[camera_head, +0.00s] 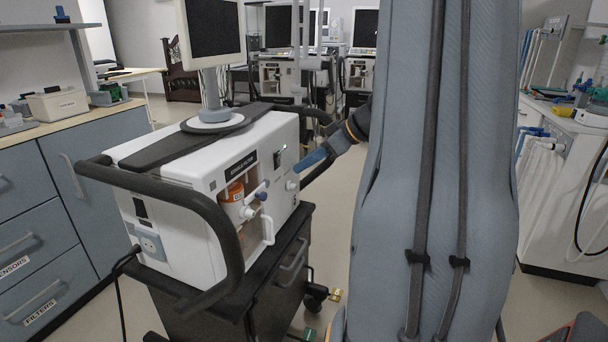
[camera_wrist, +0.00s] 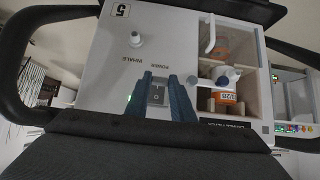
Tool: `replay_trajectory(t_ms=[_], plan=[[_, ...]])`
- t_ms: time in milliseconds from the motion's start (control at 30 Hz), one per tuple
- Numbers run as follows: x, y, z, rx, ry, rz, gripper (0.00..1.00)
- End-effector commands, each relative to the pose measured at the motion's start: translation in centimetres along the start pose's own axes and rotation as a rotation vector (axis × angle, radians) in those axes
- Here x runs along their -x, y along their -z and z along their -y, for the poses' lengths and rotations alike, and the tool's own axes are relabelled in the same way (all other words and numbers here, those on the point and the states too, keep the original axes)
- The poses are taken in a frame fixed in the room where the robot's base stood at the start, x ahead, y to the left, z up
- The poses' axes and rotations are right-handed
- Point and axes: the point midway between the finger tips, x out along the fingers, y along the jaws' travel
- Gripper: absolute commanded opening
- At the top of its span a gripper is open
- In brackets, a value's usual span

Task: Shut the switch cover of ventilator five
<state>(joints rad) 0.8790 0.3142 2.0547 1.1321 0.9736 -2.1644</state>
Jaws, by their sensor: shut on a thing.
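Ventilator five (camera_head: 180,235) is a white box on a dark cart; its upside-down "5" label and front panel show in the wrist view (camera_wrist: 112,60). The power switch (camera_wrist: 157,97), marked I and O, sits below the upside-down word POWER. My gripper (camera_wrist: 160,78) has its two blue fingers on either side of a small grey piece at the switch and is shut on it. I cannot tell whether this piece is the cover or its housing. In the head view my gripper (camera_head: 299,168) reaches the right end of the front panel, and the switch is hidden.
A black push handle (camera_head: 225,240) curves around the ventilator's near end. An orange canister (camera_head: 234,193) and a white handle (camera_head: 267,230) are on its front. A monitor (camera_head: 212,30) stands on top. Open floor (camera_head: 335,190) lies to the right.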

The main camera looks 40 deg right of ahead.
Motion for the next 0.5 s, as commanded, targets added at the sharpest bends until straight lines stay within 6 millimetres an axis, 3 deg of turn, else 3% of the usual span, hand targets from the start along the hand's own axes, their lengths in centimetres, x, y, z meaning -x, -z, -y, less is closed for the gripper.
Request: replay_trajectory(t_ms=[500], plan=[[-1.8, -1.1, -0.1, -0.001, -0.002, -0.204, 0.0]])
